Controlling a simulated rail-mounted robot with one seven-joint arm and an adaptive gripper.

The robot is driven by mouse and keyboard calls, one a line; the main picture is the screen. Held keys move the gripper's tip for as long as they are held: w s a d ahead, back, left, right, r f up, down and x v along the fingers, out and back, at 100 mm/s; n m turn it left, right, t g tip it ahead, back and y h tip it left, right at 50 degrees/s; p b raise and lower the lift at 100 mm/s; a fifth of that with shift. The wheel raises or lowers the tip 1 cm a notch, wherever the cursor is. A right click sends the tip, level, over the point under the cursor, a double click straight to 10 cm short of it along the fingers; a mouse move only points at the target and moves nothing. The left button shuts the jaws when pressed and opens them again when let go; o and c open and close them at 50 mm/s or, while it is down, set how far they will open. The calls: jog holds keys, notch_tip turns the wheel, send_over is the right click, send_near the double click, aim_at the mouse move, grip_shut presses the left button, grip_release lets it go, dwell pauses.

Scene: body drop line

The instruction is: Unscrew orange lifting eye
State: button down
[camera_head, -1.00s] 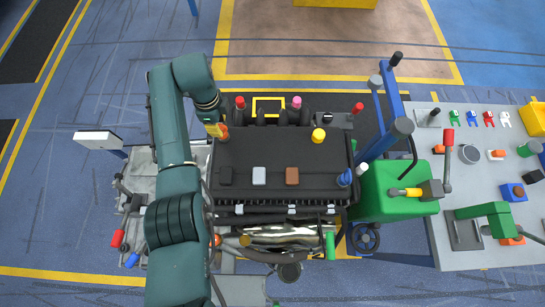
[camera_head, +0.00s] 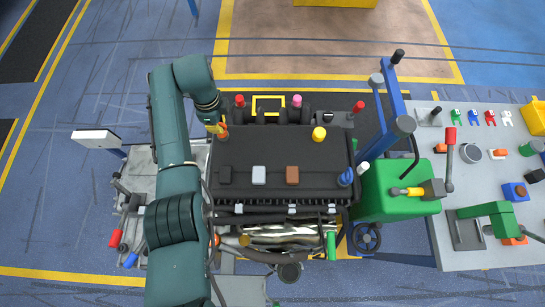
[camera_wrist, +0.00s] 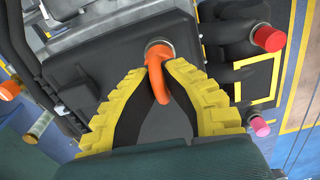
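The orange lifting eye (camera_wrist: 160,84) stands on the dark engine cover. It shows between my fingertips in the wrist view, and only a small orange part (camera_head: 223,133) shows in the head view at the cover's far left corner. My gripper (camera_wrist: 159,72) has yellow ribbed fingers with dark inner pads. The fingers slope inward and their tips close on the eye from both sides. The eye's orange collar sits against the cover just beyond the tips. In the head view my gripper (camera_head: 217,128) is partly hidden by my wrist.
A red cap (camera_wrist: 269,38) and a pink cap (camera_wrist: 260,127) stand close to the right in the wrist view. A yellow cap (camera_head: 319,134) is on the cover. A blue post (camera_head: 391,115) rises at right, beside a green box (camera_head: 390,195) and a grey bench (camera_head: 485,175).

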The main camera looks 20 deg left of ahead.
jog(key=shift+r, duration=0.2)
dwell(0.3)
jog(key=shift+r+p, duration=2.55)
